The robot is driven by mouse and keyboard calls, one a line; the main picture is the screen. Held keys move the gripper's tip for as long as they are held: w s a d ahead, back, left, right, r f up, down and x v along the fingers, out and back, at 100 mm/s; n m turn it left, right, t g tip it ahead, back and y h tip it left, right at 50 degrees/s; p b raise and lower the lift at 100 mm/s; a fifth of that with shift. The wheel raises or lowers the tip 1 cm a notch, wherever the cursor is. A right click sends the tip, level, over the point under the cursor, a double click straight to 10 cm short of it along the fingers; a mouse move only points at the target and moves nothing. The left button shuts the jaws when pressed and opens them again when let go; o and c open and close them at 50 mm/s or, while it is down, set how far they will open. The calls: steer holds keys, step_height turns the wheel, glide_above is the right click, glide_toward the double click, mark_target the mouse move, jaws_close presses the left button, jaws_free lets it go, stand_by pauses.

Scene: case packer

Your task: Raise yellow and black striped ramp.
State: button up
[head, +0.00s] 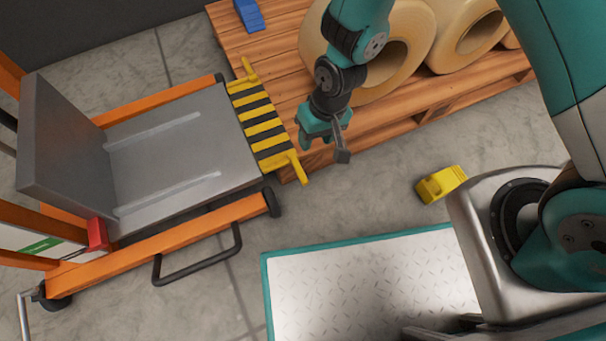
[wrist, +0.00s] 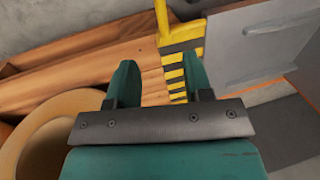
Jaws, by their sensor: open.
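The yellow and black striped ramp (head: 264,122) is attached at the right edge of the grey platform of an orange lift cart. It slopes out from that edge and its outer side lies over the edge of the wooden pallet. It has yellow side bars at both ends. My gripper (head: 328,148) is open and empty, just right of the ramp and above the pallet's front edge. In the wrist view, the ramp (wrist: 178,72) shows beyond and between my fingers (wrist: 158,85), partly hidden by the right finger. I see no contact with the ramp.
The wooden pallet (head: 285,45) bears large cream rolls (head: 405,30) and a blue object (head: 248,14). The orange cart (head: 190,232) with its grey platform (head: 180,150) stands left. A yellow block (head: 440,184) lies on the floor. A teal-edged metal plate (head: 365,285) is in front.

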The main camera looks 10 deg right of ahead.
mark_target(302, 174)
steer(key=a+f+b, duration=0.1)
steer(key=f+b, duration=0.1)
steer(key=f, duration=0.3)
steer(key=a+f+b, duration=0.1)
steer(key=f+b, duration=0.2)
steer(key=f, duration=0.2)
steer(key=s+a+f+b, duration=0.1)
steer(key=f+b, duration=0.1)
steer(key=f, duration=0.3)
steer(key=shift+f+b, duration=0.15)
steer(key=shift+b, duration=0.25)
steer(key=shift+c, duration=0.2)
jaws_close()
